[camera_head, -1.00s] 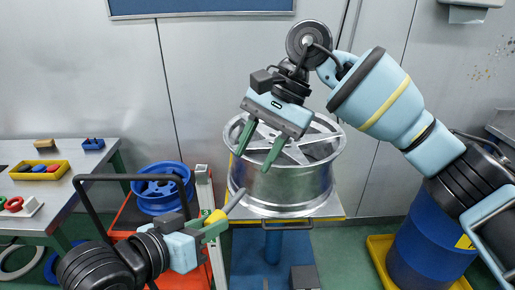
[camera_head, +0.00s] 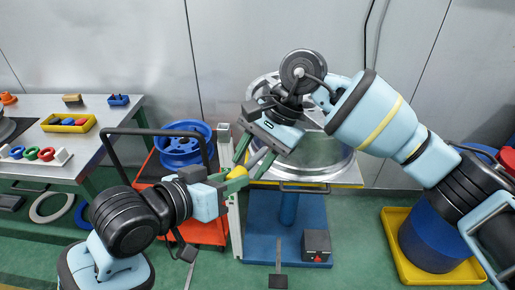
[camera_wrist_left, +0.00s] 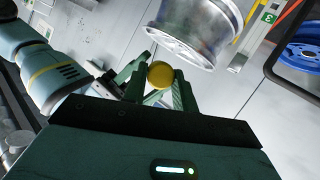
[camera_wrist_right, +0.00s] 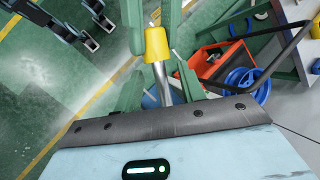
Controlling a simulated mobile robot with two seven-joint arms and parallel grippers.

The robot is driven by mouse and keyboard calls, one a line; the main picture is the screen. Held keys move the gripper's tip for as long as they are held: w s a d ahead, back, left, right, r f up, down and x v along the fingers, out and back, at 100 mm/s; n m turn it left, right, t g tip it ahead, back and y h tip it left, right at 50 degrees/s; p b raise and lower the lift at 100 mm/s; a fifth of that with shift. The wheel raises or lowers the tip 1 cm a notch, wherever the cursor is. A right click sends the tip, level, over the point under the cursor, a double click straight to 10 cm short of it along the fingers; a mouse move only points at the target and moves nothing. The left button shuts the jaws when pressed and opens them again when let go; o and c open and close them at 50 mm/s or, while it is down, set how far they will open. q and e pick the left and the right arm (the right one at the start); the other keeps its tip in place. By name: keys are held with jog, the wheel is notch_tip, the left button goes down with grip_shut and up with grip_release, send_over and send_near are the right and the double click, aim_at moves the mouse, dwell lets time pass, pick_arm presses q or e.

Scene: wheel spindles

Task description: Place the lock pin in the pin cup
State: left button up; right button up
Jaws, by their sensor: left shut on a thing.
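The lock pin, with a grey shaft and a yellow head (camera_head: 237,172), is held by its head end in my left gripper (camera_head: 228,181), just in front of the wheel. The yellow head (camera_wrist_left: 160,75) sits between the fingers in the left wrist view. My right gripper (camera_head: 254,157) reaches down over the grey shaft. In the right wrist view its green fingers (camera_wrist_right: 158,88) stand apart on either side of the shaft (camera_wrist_right: 163,82), with gaps visible, so it looks open. I cannot make out a pin cup for certain in any view.
A silver wheel (camera_head: 325,158) stands on a blue stand behind the grippers. A red cart (camera_head: 205,232) carries a blue wheel (camera_head: 180,145). The table (camera_head: 100,125) at left holds a yellow tray (camera_head: 68,123), coloured rings (camera_head: 32,154) and a blue box (camera_head: 118,100). A blue drum (camera_head: 432,240) stands right.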

grip_shut()
pick_arm(q)
jog(key=o, duration=1)
jog(key=shift+o, duration=0.2)
